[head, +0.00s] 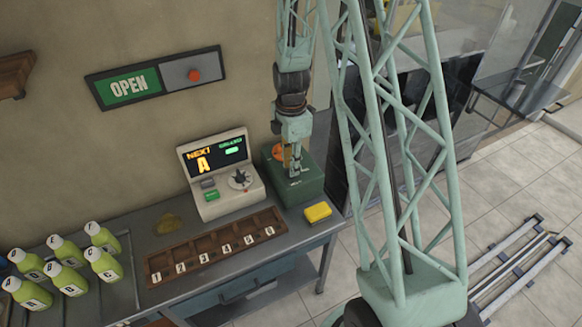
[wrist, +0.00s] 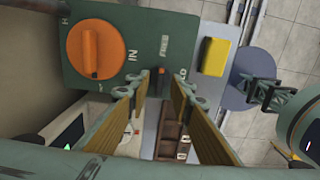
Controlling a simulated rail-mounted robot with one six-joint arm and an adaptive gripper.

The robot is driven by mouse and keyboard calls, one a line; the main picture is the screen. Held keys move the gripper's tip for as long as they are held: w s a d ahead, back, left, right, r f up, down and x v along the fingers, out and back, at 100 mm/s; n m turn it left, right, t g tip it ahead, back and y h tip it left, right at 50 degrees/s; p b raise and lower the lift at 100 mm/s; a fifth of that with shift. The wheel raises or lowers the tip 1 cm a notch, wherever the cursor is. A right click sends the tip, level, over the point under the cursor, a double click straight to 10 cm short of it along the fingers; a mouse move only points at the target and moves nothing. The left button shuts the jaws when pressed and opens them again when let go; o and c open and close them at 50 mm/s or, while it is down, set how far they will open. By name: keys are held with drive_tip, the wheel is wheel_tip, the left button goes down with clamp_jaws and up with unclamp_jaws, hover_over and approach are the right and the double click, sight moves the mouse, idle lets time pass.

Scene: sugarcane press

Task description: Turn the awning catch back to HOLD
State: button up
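The dark green box (head: 303,192) stands at the right end of the bench. In the wrist view its face (wrist: 110,13) carries a large orange knob (wrist: 96,52) beside the word IN. Farther right are the word FREE and letters ending in LD, partly hidden by a finger. A small dark piece (wrist: 161,72), perhaps the catch, sits below FREE; its setting is unclear. My gripper (head: 294,174) is above the box. In the wrist view its fingers (wrist: 159,88) are apart on either side of the small piece, with no visible contact.
A yellow sponge (head: 318,212) lies right of the box. A cream console (head: 222,175) stands to its left. A numbered wooden rack (head: 212,243) lies in front. Several green bottles (head: 68,279) stand at the left. An OPEN sign (head: 130,86) hangs on the wall.

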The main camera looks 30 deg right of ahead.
drive_tip(key=shift+f, duration=0.45)
drive_tip(key=shift+c, duration=0.2)
clamp_jaws()
